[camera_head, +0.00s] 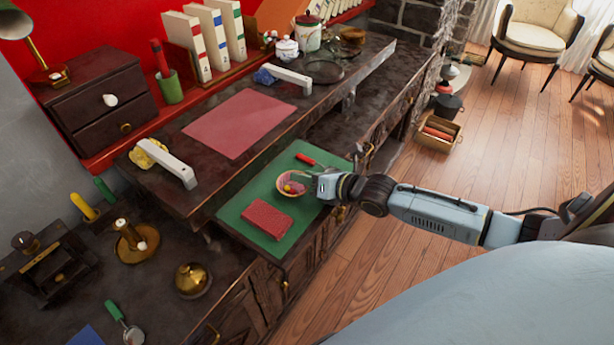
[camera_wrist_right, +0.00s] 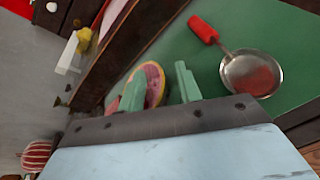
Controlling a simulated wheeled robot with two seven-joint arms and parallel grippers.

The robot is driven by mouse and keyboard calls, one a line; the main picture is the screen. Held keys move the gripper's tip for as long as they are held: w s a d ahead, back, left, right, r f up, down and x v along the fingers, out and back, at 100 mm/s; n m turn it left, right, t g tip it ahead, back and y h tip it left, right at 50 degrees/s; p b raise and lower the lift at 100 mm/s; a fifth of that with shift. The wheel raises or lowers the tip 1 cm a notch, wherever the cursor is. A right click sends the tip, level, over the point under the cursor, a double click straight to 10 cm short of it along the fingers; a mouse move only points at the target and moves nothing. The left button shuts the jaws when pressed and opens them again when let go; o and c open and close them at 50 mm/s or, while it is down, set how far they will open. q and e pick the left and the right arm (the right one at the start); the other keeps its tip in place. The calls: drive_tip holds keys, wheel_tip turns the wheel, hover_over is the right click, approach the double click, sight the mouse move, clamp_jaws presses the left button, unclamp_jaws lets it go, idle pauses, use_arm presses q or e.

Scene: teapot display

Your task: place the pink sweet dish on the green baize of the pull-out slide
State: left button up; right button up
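The pink sweet dish (camera_head: 291,190) is a small round dish with sweets in it. In the head view it appears to rest on the green baize (camera_head: 243,207) of the pull-out slide. My right gripper (camera_head: 313,184) is at its right side. In the right wrist view the dish (camera_wrist_right: 154,78) shows with its rim between the two fingers of my right gripper (camera_wrist_right: 160,88). One finger overlaps the dish and the other stands apart from it, with green baize showing between. The gripper is open. The dish's lower edge is hidden. My left gripper is not in view.
On the baize lie a red block-like box (camera_head: 267,219) and a red-handled strainer (camera_head: 306,159); the strainer's round pan (camera_wrist_right: 252,72) shows in the wrist view. A pink mat (camera_head: 238,122) lies on the raised shelf behind. White bracket-like bars stand beside the mat.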

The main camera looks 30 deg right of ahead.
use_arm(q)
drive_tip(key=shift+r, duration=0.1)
use_arm(e)
drive_tip(key=shift+r, duration=0.1)
